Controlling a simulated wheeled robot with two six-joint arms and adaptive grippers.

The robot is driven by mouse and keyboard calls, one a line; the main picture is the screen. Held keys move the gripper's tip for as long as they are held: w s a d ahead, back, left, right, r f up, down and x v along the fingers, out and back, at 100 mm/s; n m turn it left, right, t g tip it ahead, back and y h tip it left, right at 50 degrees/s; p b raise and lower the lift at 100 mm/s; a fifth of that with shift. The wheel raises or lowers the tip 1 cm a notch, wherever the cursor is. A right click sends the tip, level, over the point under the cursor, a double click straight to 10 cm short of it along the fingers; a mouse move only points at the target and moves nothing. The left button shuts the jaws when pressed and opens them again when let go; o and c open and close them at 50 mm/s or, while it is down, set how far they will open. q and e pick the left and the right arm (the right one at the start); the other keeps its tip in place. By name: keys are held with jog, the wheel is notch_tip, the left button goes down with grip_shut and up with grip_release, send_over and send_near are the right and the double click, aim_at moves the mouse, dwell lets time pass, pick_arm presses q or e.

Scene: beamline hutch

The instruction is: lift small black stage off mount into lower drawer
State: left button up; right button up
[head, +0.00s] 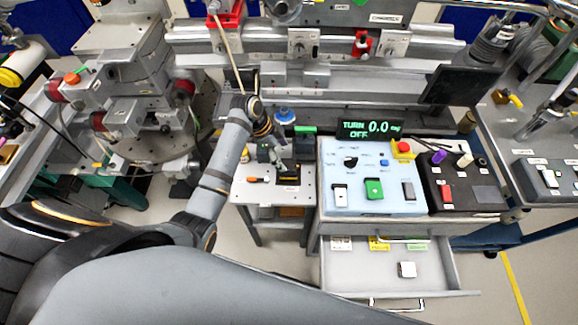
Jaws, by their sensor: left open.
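My left gripper (281,158) is open and points down over the small table (305,189) left of the control boxes. The small black stage (288,172) appears to be the dark block right under its fingers. The gripper partly hides it, and I cannot tell whether the fingers touch it. The mount beneath it is not clearly visible. The drawer (445,268) under the control boxes is pulled open; it holds a small white block (407,269) and has coloured labels along its back. My right gripper is not in view.
A pale blue control box (330,172) and a black box (465,207) stand above the drawer. A display (370,129) reading "TURN 0.0 OFF" stands behind. Rails and stages (300,47) fill the back. The drawer floor is mostly bare.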

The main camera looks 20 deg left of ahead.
aim_at(288, 165)
pick_arm(q)
jog(key=shift+d+f, duration=0.1)
jog(key=shift+f, duration=0.3)
jog(key=x, duration=0.2)
jog(key=p+x, duration=0.1)
jog(key=x, duration=0.1)
jog(key=shift+s, duration=0.3)
jog(key=shift+f, duration=0.25)
jog(key=c, duration=1.5)
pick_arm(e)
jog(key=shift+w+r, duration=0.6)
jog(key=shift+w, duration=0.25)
